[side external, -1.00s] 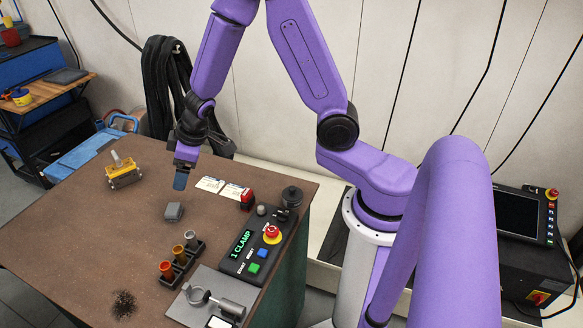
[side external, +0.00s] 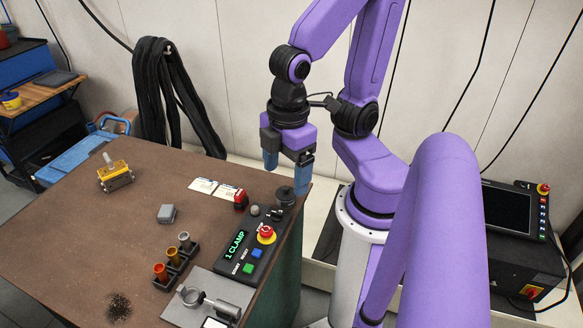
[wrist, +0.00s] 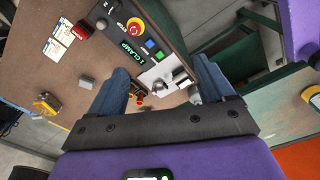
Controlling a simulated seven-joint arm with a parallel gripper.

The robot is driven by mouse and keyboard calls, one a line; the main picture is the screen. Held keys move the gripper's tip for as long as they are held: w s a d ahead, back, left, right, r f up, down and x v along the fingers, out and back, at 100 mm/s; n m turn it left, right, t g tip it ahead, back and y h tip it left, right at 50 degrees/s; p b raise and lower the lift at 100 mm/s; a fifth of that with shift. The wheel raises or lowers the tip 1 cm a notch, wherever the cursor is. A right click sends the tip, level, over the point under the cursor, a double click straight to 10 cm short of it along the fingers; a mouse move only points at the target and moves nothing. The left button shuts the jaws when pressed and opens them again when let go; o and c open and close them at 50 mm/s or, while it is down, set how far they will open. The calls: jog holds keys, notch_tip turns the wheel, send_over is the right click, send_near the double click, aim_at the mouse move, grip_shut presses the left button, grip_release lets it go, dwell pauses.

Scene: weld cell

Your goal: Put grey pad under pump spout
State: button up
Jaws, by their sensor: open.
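A small grey block (side external: 167,213), which looks like the grey pad, lies on the brown table, left of the control box. It also shows in the wrist view (wrist: 86,82), left of my fingers. A yellow device (side external: 115,177) with a pale upright piece stands at the table's left. I cannot tell which thing is the pump or its spout.
The control box (side external: 250,245) reads "1 CLAMP" and has a red stop button. In front are a rack of coloured cups (side external: 176,262) and a metal plate with a ring clamp (side external: 200,298). Two white cards (side external: 215,189) lie behind. The table's left middle is clear.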

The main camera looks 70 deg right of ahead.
jog(key=shift+s+d+r, duration=0.1)
jog(key=shift+s, duration=0.45)
jog(key=shift+c, duration=0.5)
jog(key=w+a+f+m+h, duration=0.1)
jog(key=w+a+f+m, duration=0.15)
jog(key=w+m, duration=0.5)
jog(key=w+a+f+m+t+h, duration=0.1)
jog(key=w+a+m, duration=0.3)
jog(key=w, duration=0.6)
jog(key=w+a+f+m+h, duration=0.1)
jog(key=w+a+f+m, duration=0.1)
jog(key=w+m, duration=0.6)
jog(key=m+h, duration=0.2)
jog(key=m, duration=0.4)
send_near(164, 215)
jog(key=shift+y, duration=0.3)
jog(key=x, duration=0.9)
jog(key=shift+d+r, duration=0.15)
jog(key=shift+d, duration=0.05)
jog(key=c, duration=1.2)
jog(key=shift+r, duration=0.1)
